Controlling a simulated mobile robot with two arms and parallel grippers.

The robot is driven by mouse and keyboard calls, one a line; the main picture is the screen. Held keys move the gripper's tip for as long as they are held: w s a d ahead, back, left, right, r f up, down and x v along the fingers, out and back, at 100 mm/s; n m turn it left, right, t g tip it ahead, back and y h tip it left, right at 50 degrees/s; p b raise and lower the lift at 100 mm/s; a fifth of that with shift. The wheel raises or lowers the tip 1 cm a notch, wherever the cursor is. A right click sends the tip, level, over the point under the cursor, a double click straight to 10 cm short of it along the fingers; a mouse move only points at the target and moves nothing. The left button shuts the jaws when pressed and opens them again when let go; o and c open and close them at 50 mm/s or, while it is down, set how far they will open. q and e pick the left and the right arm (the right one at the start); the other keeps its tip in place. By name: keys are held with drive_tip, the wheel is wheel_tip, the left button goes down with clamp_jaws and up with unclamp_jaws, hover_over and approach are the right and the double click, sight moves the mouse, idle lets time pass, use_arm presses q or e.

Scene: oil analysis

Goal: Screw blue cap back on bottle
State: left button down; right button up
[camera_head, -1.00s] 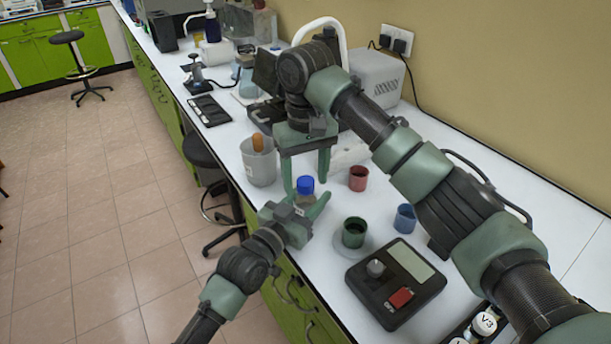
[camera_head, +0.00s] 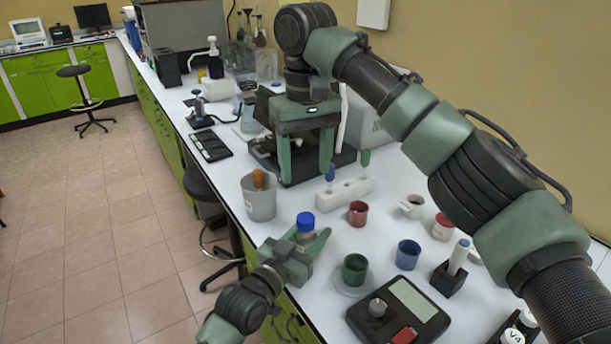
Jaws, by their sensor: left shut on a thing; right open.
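A small bottle (camera_head: 306,235) stands upright at the near edge of the bench, with the blue cap (camera_head: 305,220) on its top. Whether the cap is fully tight I cannot tell. My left gripper (camera_head: 314,245) is shut on the bottle, with its fingers on either side of the body, which they partly hide. My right gripper (camera_head: 305,172) is open and empty, pointing down above the bench, behind and above the cap and clear of it.
A grey beaker (camera_head: 262,203) stands left of the bottle. A red cup (camera_head: 357,213), green cup (camera_head: 355,269), blue cup (camera_head: 408,253) and white rack (camera_head: 345,192) stand to the right. A black scale (camera_head: 398,309) lies near the front.

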sight(299, 245)
use_arm(q)
drive_tip(key=c, duration=0.7)
unclamp_jaws()
drive_tip(key=v, duration=0.7)
drive_tip(key=shift+s+a, duration=0.25)
drive_tip(key=shift+s, duration=0.1)
